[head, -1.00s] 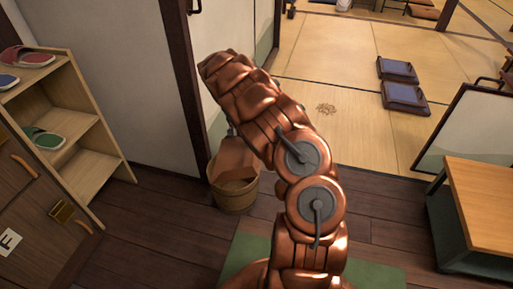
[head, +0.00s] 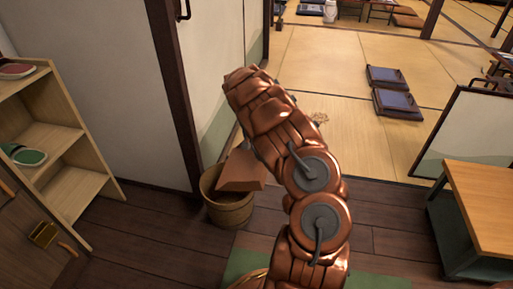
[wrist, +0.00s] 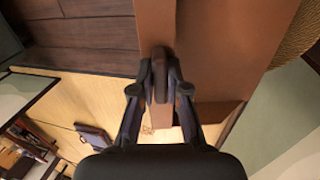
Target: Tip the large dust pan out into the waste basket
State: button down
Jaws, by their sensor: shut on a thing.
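The large dust pan (head: 243,171) is a reddish-brown pan. In the head view it is above the right part of the waste basket's opening and overhangs the right rim. The waste basket (head: 228,210) is a round tan tub standing upright on the dark floor by the door post. In the wrist view my gripper (wrist: 160,78) is shut on the dust pan's handle, with the pan's broad brown face (wrist: 230,40) beyond it. The basket's woven side (wrist: 298,35) shows at upper right there. My arm hides the gripper in the head view. I cannot see whether anything lies in the pan.
A small pile of brown litter (head: 319,117) lies on the tatami behind my arm. A slipper shelf (head: 70,150) stands at left. A wooden bench (head: 490,200) and a framed panel (head: 460,130) are at right. Dark blue cushions (head: 398,102) lie farther back. A wall and door post are close behind the basket.

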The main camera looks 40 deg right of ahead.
jog(key=shift+s+d+f+t+y+p, duration=0.1)
jog(key=shift+s+d+t+y+p, duration=0.3)
jog(key=shift+s+t+p, duration=0.45)
jog(key=shift+s+d+f, duration=0.15)
jog(key=shift+d+f, duration=0.1)
jog(key=shift+f, duration=0.15)
jog(key=shift+s+d+t+y, duration=0.1)
jog(key=shift+d+t+y, duration=0.1)
jog(key=shift+t+y, duration=0.15)
